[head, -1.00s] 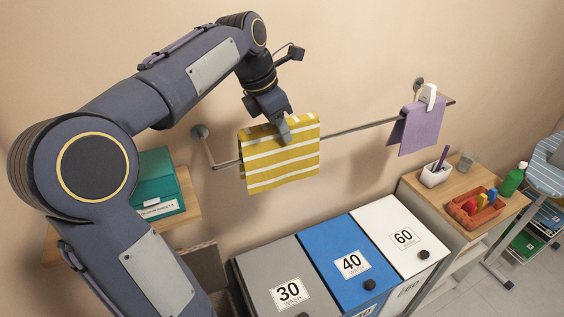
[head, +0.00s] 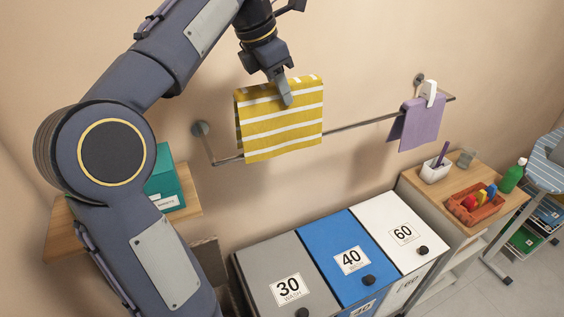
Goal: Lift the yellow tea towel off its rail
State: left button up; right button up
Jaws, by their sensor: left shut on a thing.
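The yellow tea towel (head: 281,131) with white stripes hangs folded from my left gripper (head: 287,100), which is shut on its upper edge. The towel's top is clearly above the line of the metal rail (head: 362,124). Its lower part still overlaps the rail in the head view, and I cannot tell whether it touches it. The rail is fixed to the beige wall by round mounts. My right gripper is not in view.
A purple cloth (head: 421,122) with a white clip (head: 428,92) hangs at the rail's right end. Grey, blue and white wash bins (head: 352,262) stand below. A wooden shelf (head: 186,212) with a teal box (head: 166,184) is at left. A side table (head: 492,222) holds small items at right.

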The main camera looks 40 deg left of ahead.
pick_arm(q)
jog(key=shift+r, duration=1.85)
